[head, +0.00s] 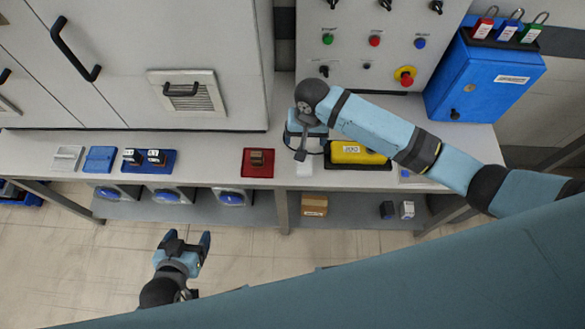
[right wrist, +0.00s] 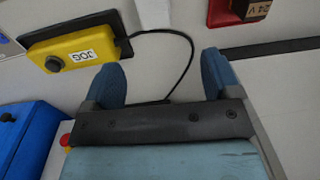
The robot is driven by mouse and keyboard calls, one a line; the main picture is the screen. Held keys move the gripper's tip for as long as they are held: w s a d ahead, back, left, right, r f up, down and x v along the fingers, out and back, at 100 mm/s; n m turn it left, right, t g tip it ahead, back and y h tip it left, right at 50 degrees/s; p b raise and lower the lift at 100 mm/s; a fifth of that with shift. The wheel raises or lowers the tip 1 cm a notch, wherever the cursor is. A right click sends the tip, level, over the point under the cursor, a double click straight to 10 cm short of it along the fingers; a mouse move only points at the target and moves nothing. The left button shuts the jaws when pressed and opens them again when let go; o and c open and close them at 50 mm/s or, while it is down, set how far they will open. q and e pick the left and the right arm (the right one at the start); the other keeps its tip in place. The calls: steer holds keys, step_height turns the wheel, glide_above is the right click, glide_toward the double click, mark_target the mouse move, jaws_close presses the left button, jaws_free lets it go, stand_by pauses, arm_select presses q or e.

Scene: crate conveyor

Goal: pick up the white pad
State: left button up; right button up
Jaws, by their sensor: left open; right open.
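A small white pad (head: 305,168) lies on the worktop near its front edge, between the red mat and the yellow pendant. It also shows at the top of the right wrist view (right wrist: 154,12), cut by the frame edge. My right gripper (head: 306,130) is open, above the worktop behind the pad in the head view. In the right wrist view its fingers (right wrist: 160,75) are apart with nothing held between them. My left gripper (head: 189,240) is open and empty, in front of the bench over the floor.
A yellow pendant (head: 357,153) marked JOG lies right of the pad, with a black cable near my right gripper. A red mat (head: 247,170) with a brown block lies left. Blue mats and a grey-white tray (head: 68,158) lie farther left. A blue box (head: 480,85) stands back right.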

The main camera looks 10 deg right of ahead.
glide_above(304, 166)
steer(key=w, duration=0.2)
steer(key=shift+h, duration=0.3)
steer(key=f, duration=0.7)
steer(key=shift+w+d+f, duration=0.15)
steer(key=shift+w+d, duration=0.05)
steer(key=shift+d, duration=0.1)
steer(key=shift+s+f, duration=0.2)
steer(key=shift+f, duration=2.85)
steer(key=shift+c, duration=0.2)
steer(key=c, duration=1)
